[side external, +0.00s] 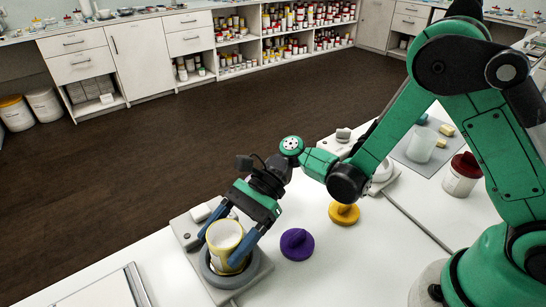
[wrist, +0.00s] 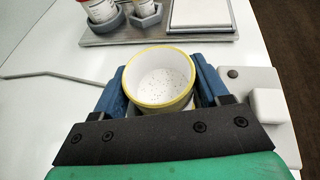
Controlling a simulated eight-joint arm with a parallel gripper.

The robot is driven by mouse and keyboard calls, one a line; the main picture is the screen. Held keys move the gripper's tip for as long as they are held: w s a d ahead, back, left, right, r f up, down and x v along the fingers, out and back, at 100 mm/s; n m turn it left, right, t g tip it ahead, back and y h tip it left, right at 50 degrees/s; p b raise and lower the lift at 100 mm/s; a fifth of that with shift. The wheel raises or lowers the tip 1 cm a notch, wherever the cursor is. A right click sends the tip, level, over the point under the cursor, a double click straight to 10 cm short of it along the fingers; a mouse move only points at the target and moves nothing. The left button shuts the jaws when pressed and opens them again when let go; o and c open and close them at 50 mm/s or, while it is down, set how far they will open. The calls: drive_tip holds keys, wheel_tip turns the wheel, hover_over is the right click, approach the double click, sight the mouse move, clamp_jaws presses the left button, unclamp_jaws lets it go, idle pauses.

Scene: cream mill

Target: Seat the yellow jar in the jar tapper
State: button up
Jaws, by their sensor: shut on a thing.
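The yellow jar (side external: 225,240) is open-topped, with a white inside, and is upright. In the wrist view the yellow jar (wrist: 158,78) shows its yellow rim and a pale inside with dark specks. My gripper (side external: 222,248) is shut on it, with one blue finger on each side; the wrist view also shows my gripper (wrist: 160,88). The jar tapper (side external: 247,277) is a grey base with a round dark ring. The jar's lower end is at the ring; I cannot tell whether it rests on the bottom. The wrist view shows part of the tapper (wrist: 268,106).
A purple lid (side external: 297,244) and a yellow lid (side external: 344,214) lie right of the tapper. A red-lidded jar (side external: 461,176) and a clear beaker (side external: 421,146) stand farther right. A tray (side external: 136,283) is at lower left. A thin cable or rod (side external: 418,224) crosses the table.

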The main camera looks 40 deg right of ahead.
idle(0.3)
drive_tip(key=o, duration=1.3)
drive_tip(key=shift+d, duration=0.1)
drive_tip(key=v, duration=0.4)
drive_tip(key=shift+w+d+r, duration=0.1)
drive_tip(key=shift+d, duration=0.15)
drive_tip(key=shift+d+r, duration=0.15)
drive_tip(key=shift+d, duration=0.15)
drive_tip(key=s+d+r+n+t+h, duration=0.1)
drive_tip(key=d+r+n+t+h, duration=0.1)
drive_tip(key=d+n+t+h, duration=0.1)
drive_tip(key=d+r+n+t+h, duration=0.2)
drive_tip(key=d+n+t+h, duration=0.1)
drive_tip(key=d+n+h, duration=0.3)
drive_tip(key=s+d+r+n+t+h, duration=0.1)
drive_tip(key=d+r+n+t+h, duration=0.1)
drive_tip(key=d+n+t+h, duration=0.2)
drive_tip(key=shift+s+d+n, duration=0.2)
drive_tip(key=shift+d+n, duration=0.45)
drive_tip(key=shift+d, duration=0.1)
drive_tip(key=shift+s+d+n, duration=0.2)
drive_tip(key=shift+d+n, duration=0.45)
drive_tip(key=shift+d, duration=0.15)
